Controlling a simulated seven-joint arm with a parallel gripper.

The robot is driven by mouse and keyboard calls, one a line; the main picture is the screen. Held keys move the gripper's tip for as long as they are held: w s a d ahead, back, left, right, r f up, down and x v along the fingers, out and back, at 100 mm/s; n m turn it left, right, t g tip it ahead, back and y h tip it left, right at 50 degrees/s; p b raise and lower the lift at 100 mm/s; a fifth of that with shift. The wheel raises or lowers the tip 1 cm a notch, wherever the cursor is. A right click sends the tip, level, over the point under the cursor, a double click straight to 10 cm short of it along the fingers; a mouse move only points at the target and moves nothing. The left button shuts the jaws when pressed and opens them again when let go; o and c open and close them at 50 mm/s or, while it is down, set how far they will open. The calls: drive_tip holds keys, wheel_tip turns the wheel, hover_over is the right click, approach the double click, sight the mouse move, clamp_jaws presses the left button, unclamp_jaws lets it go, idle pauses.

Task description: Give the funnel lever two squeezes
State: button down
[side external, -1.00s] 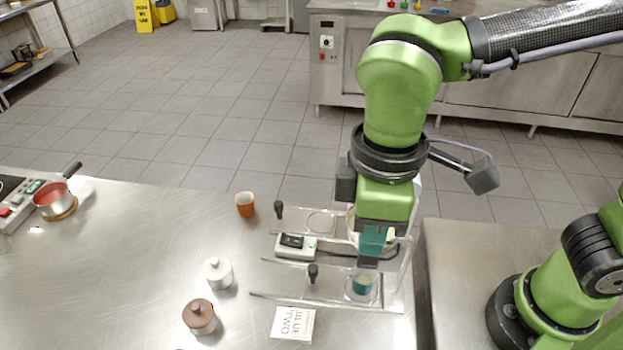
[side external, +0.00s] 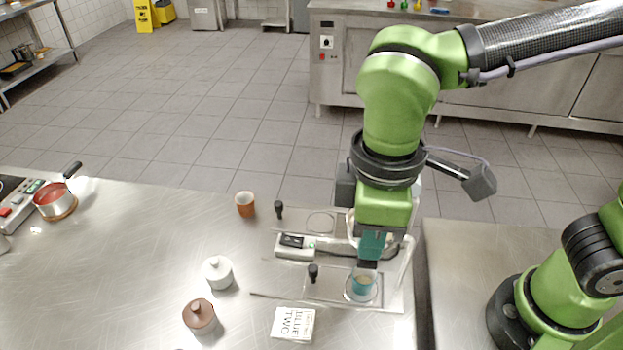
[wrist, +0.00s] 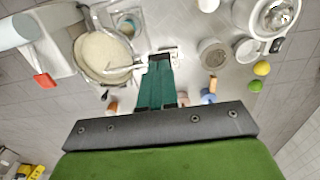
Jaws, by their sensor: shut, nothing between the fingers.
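My gripper (side external: 368,264) is shut and empty, its teal fingers pointing down over the right end of the clear stand. In the wrist view the fingers (wrist: 157,62) lie together, just right of the cream funnel (wrist: 103,52). A pale lever (wrist: 128,68) reaches from the funnel towards the fingertips; whether they touch it I cannot tell. In the side view the funnel is mostly hidden behind my gripper. A teal cup (side external: 362,285) with a pale inside stands on the stand's lower plate, just below my fingertips. A card (side external: 293,324) reading BLUE TWO lies in front.
The clear stand (side external: 330,292) has dark knobs and a switch box (side external: 294,246). An orange cup (side external: 245,204), a white lidded jar (side external: 218,272) and a brown-lidded jar (side external: 199,316) stand left of it. A red-filled pan (side external: 54,200) is far left. The left counter middle is clear.

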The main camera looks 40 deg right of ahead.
drive_tip(key=shift+f, duration=0.95)
drive_tip(key=shift+r, duration=2.4)
drive_tip(key=shift+w+a+f, duration=0.1)
drive_tip(key=shift+w+f, duration=0.05)
drive_tip(key=w+d+m+t+y, duration=0.1)
drive_tip(key=d+m, duration=0.1)
drive_tip(key=d, duration=0.1)
drive_tip(key=w+d+m+t, duration=0.1)
drive_tip(key=d+m, duration=0.1)
drive_tip(key=d, duration=0.1)
drive_tip(key=w+d+f+m+y, duration=0.1)
drive_tip(key=d+m, duration=0.1)
drive_tip(key=d, duration=0.1)
drive_tip(key=shift+w+f+t+y, duration=0.1)
drive_tip(key=shift+t+y, duration=0.2)
drive_tip(key=shift+t, duration=0.1)
drive_tip(key=d+r+m+t, duration=0.1)
drive_tip(key=d+m+t, duration=0.3)
drive_tip(key=d, duration=0.9)
drive_tip(key=m, duration=0.3)
